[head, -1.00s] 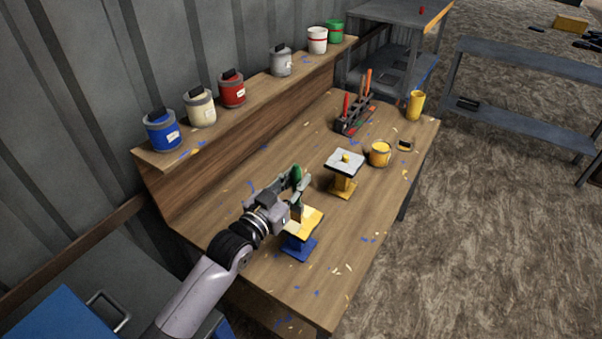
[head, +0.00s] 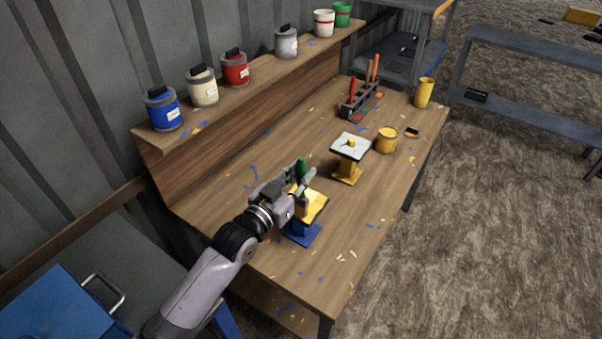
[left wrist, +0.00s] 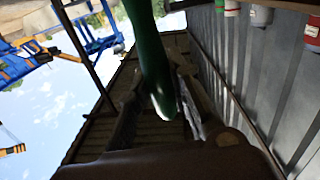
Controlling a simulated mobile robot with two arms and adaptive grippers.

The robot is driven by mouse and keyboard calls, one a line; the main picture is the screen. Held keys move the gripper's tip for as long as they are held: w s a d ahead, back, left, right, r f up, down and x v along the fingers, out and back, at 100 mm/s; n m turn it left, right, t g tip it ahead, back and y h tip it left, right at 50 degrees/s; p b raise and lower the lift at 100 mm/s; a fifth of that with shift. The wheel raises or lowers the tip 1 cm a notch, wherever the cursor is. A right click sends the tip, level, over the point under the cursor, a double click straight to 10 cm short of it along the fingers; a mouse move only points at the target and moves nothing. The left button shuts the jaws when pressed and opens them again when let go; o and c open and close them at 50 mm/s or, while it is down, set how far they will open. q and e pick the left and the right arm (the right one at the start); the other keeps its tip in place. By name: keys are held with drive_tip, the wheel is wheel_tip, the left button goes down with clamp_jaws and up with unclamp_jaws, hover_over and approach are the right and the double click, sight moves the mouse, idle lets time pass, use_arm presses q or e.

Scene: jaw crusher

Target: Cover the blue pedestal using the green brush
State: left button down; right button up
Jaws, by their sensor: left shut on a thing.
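The rounded green handle also shows large between the fingers in the left wrist view (left wrist: 152,60). The gripper is over the blue pedestal (head: 302,235), at the back left of its top. That top plate (head: 314,205) looks yellow, while the base is blue. My gripper hides part of the plate and the brush's bristles, so I cannot tell whether they touch it. My right gripper is not in view.
A yellow pedestal (head: 347,172) with a pale top stands behind to the right, beside a yellow paint pot (head: 386,140). A tool rack (head: 358,103) and a yellow cup (head: 424,92) are farther back. Paint cans line the raised shelf (head: 270,77).

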use_arm(q)
drive_tip(key=shift+f+b, duration=0.35)
drive_tip(key=shift+f, duration=0.2)
drive_tip(key=shift+w, duration=0.1)
drive_tip(key=shift+w+a+r, duration=0.1)
drive_tip(key=shift+w+a, duration=0.3)
drive_tip(key=shift+a, duration=0.2)
drive_tip(key=shift+p, duration=0.35)
drive_tip(key=shift+s+d+p, duration=0.3)
drive_tip(key=shift+s+d, duration=0.2)
drive_tip(key=shift+d, duration=0.15)
idle(0.8)
